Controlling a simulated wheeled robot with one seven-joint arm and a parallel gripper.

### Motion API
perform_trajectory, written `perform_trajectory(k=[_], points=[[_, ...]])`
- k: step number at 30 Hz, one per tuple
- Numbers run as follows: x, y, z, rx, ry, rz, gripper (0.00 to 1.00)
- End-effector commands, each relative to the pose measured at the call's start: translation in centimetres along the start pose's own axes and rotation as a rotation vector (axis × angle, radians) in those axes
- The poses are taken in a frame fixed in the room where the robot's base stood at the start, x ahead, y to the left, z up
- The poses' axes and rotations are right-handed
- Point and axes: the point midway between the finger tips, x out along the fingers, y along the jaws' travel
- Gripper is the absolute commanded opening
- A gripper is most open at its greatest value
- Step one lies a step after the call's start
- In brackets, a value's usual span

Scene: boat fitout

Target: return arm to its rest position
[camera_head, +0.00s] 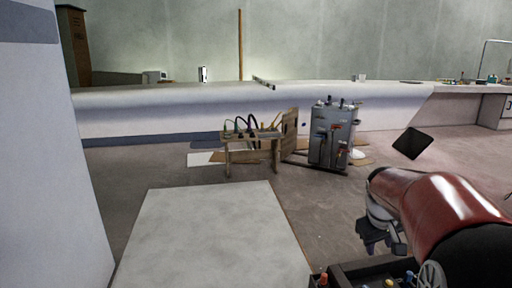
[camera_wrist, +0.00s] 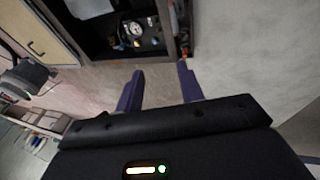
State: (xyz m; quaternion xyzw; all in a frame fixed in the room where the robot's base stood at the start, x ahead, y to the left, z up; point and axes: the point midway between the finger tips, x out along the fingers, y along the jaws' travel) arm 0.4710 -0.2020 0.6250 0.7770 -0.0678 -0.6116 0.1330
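My arm (camera_head: 445,210), with a red and black link, reaches in from the lower right of the head view. The gripper is small and partly hidden at the arm's near end there. In the wrist view my gripper (camera_wrist: 160,68) shows two purple fingers standing apart with nothing between them. Beyond the fingertips is a dark open compartment (camera_wrist: 95,38) with several small items inside. I cannot tell how far the fingers are from it.
A pale flat board (camera_head: 210,230) lies in front. A wooden stand (camera_head: 252,137) with dark cables and a grey tank unit (camera_head: 331,135) stand farther back. A dark tray (camera_head: 345,272) with small items sits below the arm. A white wall (camera_head: 45,150) blocks the left. Open floor (camera_head: 320,205) lies between.

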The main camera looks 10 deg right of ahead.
Motion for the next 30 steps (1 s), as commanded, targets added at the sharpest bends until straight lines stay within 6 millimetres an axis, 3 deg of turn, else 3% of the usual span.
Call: perform_trajectory(k=[1, 3, 12, 16, 21, 30], points=[[-2.5, -1.9, 0.5, 0.003, 0.025, -0.003, 0.38], [-5.0, -4.2, 1.5, 0.020, 0.054, -0.014, 0.38], [-12.5, -13.3, 8.3, 0.095, 0.176, -0.113, 0.38], [-14.1, -16.1, 11.5, 0.124, 0.216, -0.174, 0.38], [-14.8, -18.3, 14.3, 0.151, 0.246, -0.234, 0.38], [-14.7, -19.0, 15.3, 0.161, 0.252, -0.256, 0.38]])
